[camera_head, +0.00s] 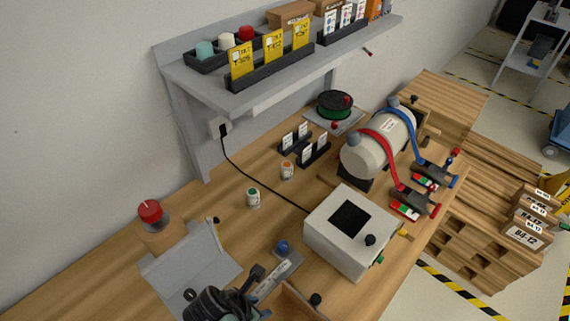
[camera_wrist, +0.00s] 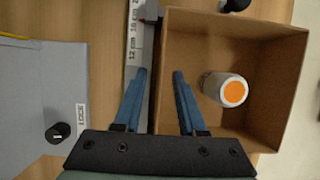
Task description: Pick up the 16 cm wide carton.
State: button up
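An open-topped brown carton (camera_wrist: 237,22) fills the right of the wrist view; its edge also shows at the bottom of the head view (camera_head: 290,299). A white can with an orange top (camera_wrist: 224,89) is inside it. A white strip (camera_wrist: 140,40) marked with sizes, including 12 cm and 16 cm, lies along the carton's left side. My gripper (camera_wrist: 160,72) is open, its blue fingers on either side of the carton's left wall, with nothing visibly clamped. Whether they touch the wall I cannot tell. In the head view my gripper (camera_head: 262,281) is beside the carton, partly cut off.
A white box with a dark square opening (camera_head: 335,248) stands right of the carton. A grey sloped panel (camera_head: 190,265) is at the left. A red knob on a wooden block (camera_head: 150,211), small cans (camera_head: 253,197) and a tank with hoses (camera_head: 375,150) stand on the bench.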

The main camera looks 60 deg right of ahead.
jog(key=shift+c, duration=0.3)
grip_shut()
dwell(1.2)
